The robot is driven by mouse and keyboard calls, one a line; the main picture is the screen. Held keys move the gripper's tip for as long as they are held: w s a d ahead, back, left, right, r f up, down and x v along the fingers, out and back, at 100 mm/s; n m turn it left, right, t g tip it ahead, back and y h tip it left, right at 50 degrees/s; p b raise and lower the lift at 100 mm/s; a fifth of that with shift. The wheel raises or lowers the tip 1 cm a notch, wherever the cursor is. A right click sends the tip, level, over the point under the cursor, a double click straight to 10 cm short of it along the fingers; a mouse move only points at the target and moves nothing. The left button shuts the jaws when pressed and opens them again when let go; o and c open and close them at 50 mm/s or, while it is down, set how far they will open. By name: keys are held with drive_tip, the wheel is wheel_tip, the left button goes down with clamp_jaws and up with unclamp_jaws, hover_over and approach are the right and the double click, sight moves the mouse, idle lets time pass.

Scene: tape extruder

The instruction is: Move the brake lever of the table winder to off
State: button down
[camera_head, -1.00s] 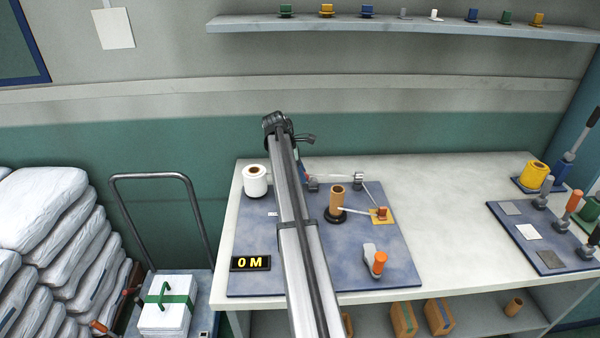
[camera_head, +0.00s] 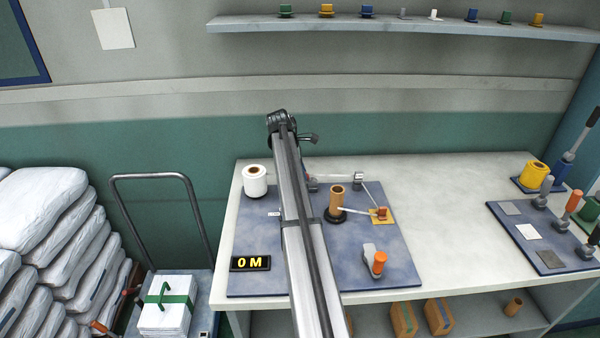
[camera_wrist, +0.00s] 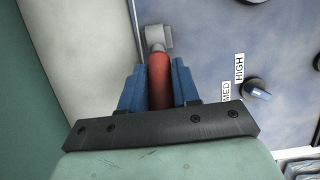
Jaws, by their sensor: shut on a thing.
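In the wrist view, my gripper (camera_wrist: 159,68) has its blue fingers on both sides of a red lever handle (camera_wrist: 160,84) and is shut on it. The handle joins a grey pivot (camera_wrist: 158,38) at the edge of the blue plate. No off mark shows beside this lever, so I cannot read its setting. In the head view, my arm hides this lever and the fingers. The table winder stands on a blue base plate (camera_head: 370,279), with a white roll (camera_head: 255,181), a brown core (camera_head: 337,198) and a meter display (camera_head: 250,263).
A dark knob (camera_wrist: 256,90) with MED and HIGH labels is right of the held lever. An orange-handled lever (camera_head: 378,263) stands at the plate's front right. The white table (camera_head: 440,210) is clear between the winder and a second blue plate (camera_head: 552,270).

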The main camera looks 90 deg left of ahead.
drive_tip(key=w+g, duration=0.1)
drive_tip(key=w+r+g, duration=0.1)
drive_tip(key=g, duration=0.1)
drive_tip(key=shift+r+g, duration=0.1)
drive_tip(key=shift+g, duration=0.2)
drive_tip(key=shift+w+r+g, duration=0.1)
drive_tip(key=shift+w+g, duration=0.55)
drive_tip(key=shift+g, duration=0.5)
drive_tip(key=shift+w+r+g, duration=0.1)
drive_tip(key=shift+w+g, duration=0.55)
drive_tip(key=shift+g, duration=0.5)
drive_tip(key=c, duration=0.9)
unclamp_jaws()
drive_tip(key=shift+w+r, duration=0.1)
drive_tip(key=v, duration=1.3)
drive_tip(key=shift+w+r, duration=0.15)
drive_tip(key=shift+r, duration=0.05)
